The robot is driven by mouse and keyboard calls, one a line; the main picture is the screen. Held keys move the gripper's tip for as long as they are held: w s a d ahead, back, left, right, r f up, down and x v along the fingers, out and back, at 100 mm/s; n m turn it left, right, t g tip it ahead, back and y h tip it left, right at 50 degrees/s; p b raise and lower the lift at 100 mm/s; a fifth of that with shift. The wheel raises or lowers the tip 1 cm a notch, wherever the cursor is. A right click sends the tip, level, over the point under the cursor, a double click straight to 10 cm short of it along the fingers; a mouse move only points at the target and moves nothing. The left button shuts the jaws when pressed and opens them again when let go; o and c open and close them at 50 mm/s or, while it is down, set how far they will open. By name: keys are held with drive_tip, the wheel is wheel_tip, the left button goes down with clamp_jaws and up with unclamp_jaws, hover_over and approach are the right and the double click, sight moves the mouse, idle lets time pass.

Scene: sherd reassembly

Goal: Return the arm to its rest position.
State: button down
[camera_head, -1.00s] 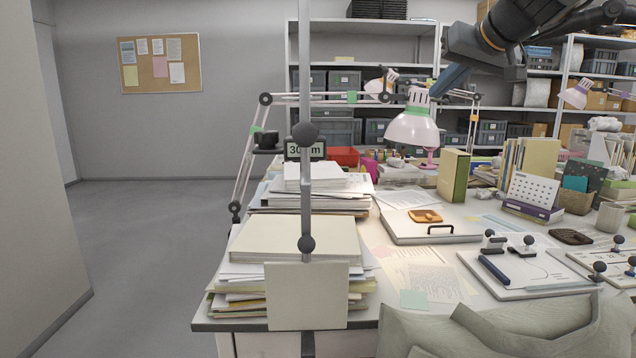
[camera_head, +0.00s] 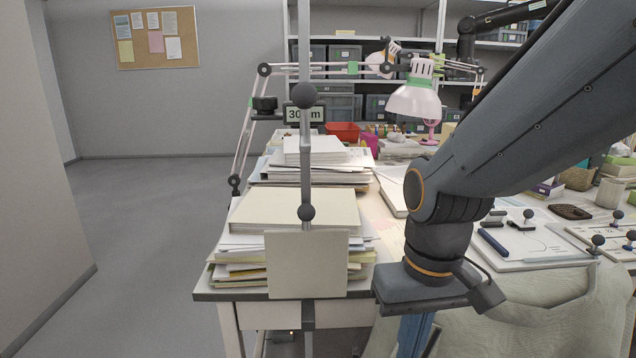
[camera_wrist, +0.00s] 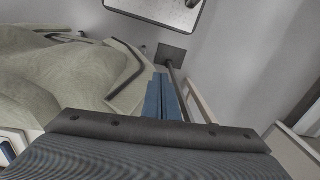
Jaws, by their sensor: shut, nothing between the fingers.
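My arm reaches down from the upper right across the head view. My gripper (camera_head: 414,338) points downward at the table's front edge, beside a grey-green draped cloth (camera_head: 545,328). Its blue fingers run off the bottom of the head view. In the wrist view my gripper (camera_wrist: 162,92) shows its blue fingers together with nothing between them. The cloth also fills the left of the wrist view (camera_wrist: 75,70). My arm hides much of the middle of the table.
Stacked papers (camera_head: 290,225) lie on the table's left end, behind an upright pole with a pale plate (camera_head: 306,265). A pink lamp (camera_head: 412,100) stands farther back. A white board (camera_head: 530,250) and a dark brown piece (camera_head: 569,212) lie right. Floor (camera_head: 150,230) is clear at left.

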drive_tip(key=a+f+n+b, duration=0.3)
drive_tip(key=a+f+b, duration=0.4)
drive_tip(key=f+b, duration=0.1)
drive_tip(key=d+r+m+p, duration=0.4)
drive_tip(key=d+r+p, duration=0.9)
drive_tip(key=p, duration=1)
drive_tip(key=shift+s+r+m, duration=0.3)
drive_tip(key=shift+r+m, duration=0.1)
drive_tip(key=shift+r, duration=0.9)
